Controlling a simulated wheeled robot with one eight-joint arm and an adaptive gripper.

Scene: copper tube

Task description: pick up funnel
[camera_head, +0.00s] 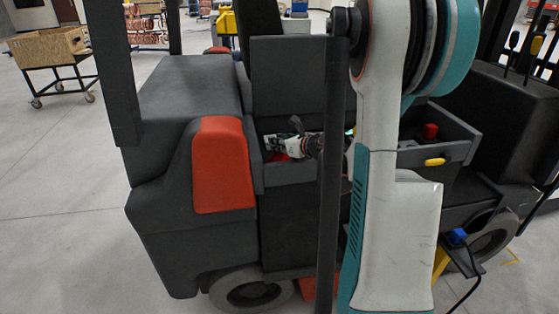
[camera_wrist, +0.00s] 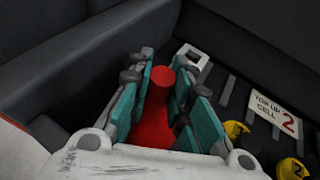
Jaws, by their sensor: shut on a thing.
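The red funnel (camera_wrist: 152,128) lies between the two teal fingers of my gripper (camera_wrist: 165,75) in the wrist view. The fingers are shut on it from both sides, and its narrower end points away from the wrist. The fingers hide part of its sides. In the head view my gripper (camera_head: 285,146) is small, inside the open compartment of the forklift-like vehicle. The funnel cannot be told clearly there. I cannot tell whether it touches the compartment floor.
Dark compartment walls (camera_wrist: 75,65) stand close at the left and behind. At right are a "TOP UP CELL 2" label (camera_wrist: 277,112), yellow numbered parts (camera_wrist: 236,129) and a pale square-holed piece (camera_wrist: 192,62). The vehicle's orange-red panel (camera_head: 222,165) stands left of the compartment.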

